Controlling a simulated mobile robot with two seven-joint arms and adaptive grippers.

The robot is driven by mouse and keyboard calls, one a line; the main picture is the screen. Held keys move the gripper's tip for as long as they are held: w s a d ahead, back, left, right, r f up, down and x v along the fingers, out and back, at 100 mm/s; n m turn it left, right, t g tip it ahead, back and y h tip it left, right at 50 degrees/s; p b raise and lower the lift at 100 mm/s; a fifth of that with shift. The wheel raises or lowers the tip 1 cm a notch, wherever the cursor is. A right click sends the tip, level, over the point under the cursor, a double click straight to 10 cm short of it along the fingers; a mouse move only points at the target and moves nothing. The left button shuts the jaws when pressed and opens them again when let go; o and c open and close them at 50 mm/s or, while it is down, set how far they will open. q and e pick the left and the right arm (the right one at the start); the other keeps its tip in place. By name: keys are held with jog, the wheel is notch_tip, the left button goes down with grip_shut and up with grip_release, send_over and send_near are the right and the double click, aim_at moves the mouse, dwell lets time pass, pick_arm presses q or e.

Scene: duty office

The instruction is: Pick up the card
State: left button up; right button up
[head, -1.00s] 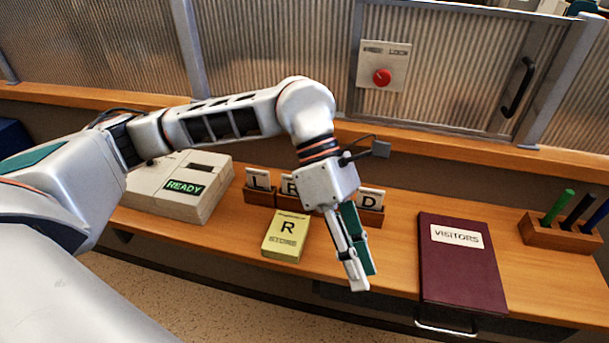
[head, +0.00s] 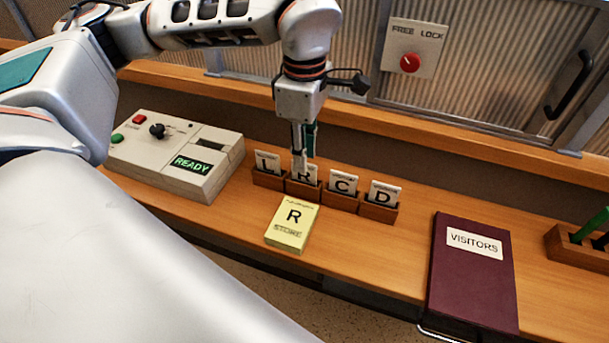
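White cards stand upright in a row of small wooden holders on the desk: the L card (head: 267,163), the R card (head: 312,177), the C card (head: 343,185) and the D card (head: 382,195). A yellow block (head: 292,225) marked "R" and "STORE" lies in front of them. My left gripper (head: 302,166) points down at the R card, its fingertips covering the card's upper left part. The gap between the fingers is hard to make out, so I cannot tell whether they grip the card. My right gripper is out of view.
A beige machine (head: 180,150) reading "READY" stands left of the cards. A maroon visitors book (head: 472,280) lies to the right, with a pen holder (head: 580,253) beyond. A wooden ledge (head: 400,112) and a corrugated shutter rise behind. The desk between yellow block and book is clear.

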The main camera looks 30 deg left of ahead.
pick_arm(q)
notch_tip(320, 180, down, 3)
jog(key=shift+f, duration=0.2)
grip_shut()
jog(key=shift+r, duration=0.15)
notch_tip(320, 180, up, 20)
jog(key=p, duration=0.1)
dwell(0.5)
dwell(0.4)
